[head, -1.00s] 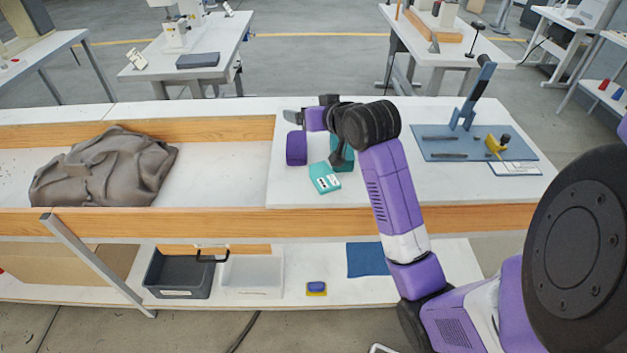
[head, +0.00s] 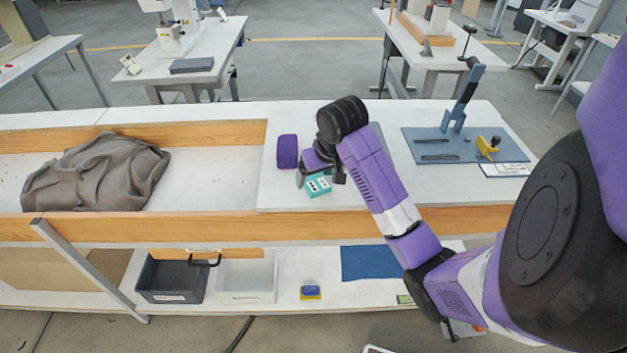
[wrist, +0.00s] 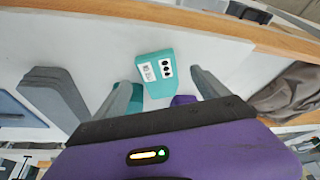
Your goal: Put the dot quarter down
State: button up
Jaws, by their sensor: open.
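The dot quarter is a teal piece (head: 319,186) with white labels, one bearing black dots. It lies on the white tabletop near the front wooden rail. In the wrist view the dot quarter (wrist: 154,83) shows just beyond and between my fingertips. My gripper (head: 320,177) is open, with one finger to each side of it. In the wrist view my gripper (wrist: 160,80) shows a gap to the piece on both sides. My arm hides part of the tabletop behind it.
A purple block (head: 287,151) stands just behind and left. A blue press board (head: 465,146) is at right, a crumpled grey cloth (head: 95,175) at left.

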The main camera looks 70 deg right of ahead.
aim_at(316, 183)
jog(key=x, duration=0.3)
jog(key=shift+d+f, duration=0.1)
jog(key=c, duration=1.6)
